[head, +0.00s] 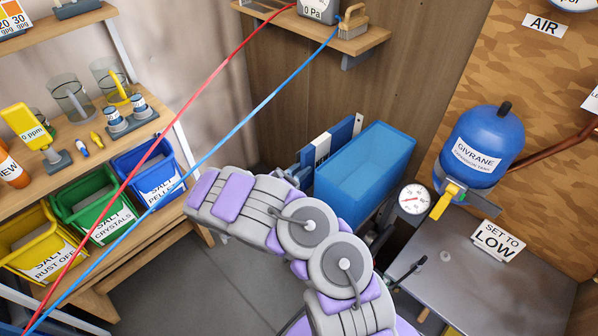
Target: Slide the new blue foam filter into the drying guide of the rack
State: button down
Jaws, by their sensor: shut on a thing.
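My arm reaches up from the bottom and bends left across the middle of the head view. The end of my gripper (293,176) shows only in part above the forearm, beside a thin blue panel with a white band. This panel, which looks like the blue foam filter (341,137), stands on edge at the left of a large blue block-like box (372,160). My gripper appears shut on the panel's near left end; the fingertips are mostly hidden. I cannot clearly make out the rack's drying guide, or whether the panel touches it.
A red hose (190,103) and a blue hose (240,124) cross in front. Yellow, green and blue salt bins (157,168) stand at left under a shelf. A gauge (414,199), blue tank (481,146) and grey metal top (490,277) are at right. Grey floor shows at lower left.

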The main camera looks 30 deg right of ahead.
jog(key=shift+x, duration=0.95)
jog(key=c, duration=0.9)
grip_release()
jog(key=shift+s, duration=0.1)
jog(key=shift+a, duration=0.1)
jog(key=p+v, duration=0.4)
jog(key=v, duration=1.3)
jog(key=shift+a+p, duration=0.2)
jog(key=shift+p, duration=0.1)
